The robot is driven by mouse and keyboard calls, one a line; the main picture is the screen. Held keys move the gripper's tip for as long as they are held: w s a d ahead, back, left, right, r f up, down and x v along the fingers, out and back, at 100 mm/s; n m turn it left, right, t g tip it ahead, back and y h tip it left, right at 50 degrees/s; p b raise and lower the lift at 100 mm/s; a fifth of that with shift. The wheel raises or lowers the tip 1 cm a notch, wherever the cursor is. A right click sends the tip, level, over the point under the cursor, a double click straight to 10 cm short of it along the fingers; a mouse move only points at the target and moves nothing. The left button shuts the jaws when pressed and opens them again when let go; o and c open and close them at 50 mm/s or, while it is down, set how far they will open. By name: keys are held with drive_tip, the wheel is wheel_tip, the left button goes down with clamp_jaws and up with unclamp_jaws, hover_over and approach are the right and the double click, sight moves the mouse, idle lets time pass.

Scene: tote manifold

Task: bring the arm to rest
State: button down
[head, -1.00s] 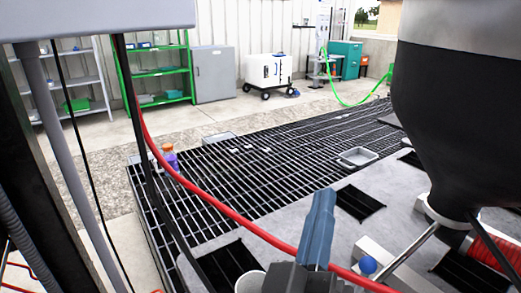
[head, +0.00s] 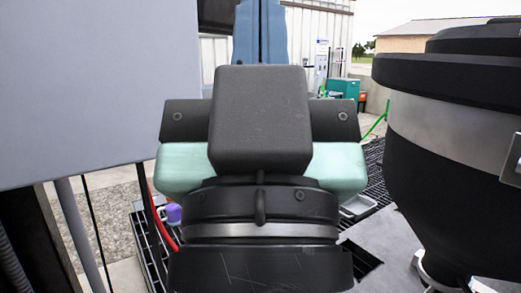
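My gripper (head: 260,32) is raised close in front of the head camera, seen from behind, pointing up. Its two blue-grey fingers lie side by side with only a thin seam between them, so it looks shut. Nothing shows between them.
A black hopper with a grey band (head: 455,140) stands close at the right. A large grey panel (head: 100,100) fills the left. Behind my wrist are a dark floor grating (head: 375,170), a grey tray (head: 357,207), a purple object (head: 173,213) and a red hose (head: 160,225).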

wheel_tip(320, 180, up, 16)
drive_tip(key=p, duration=1.3)
drive_tip(key=shift+p, duration=0.4)
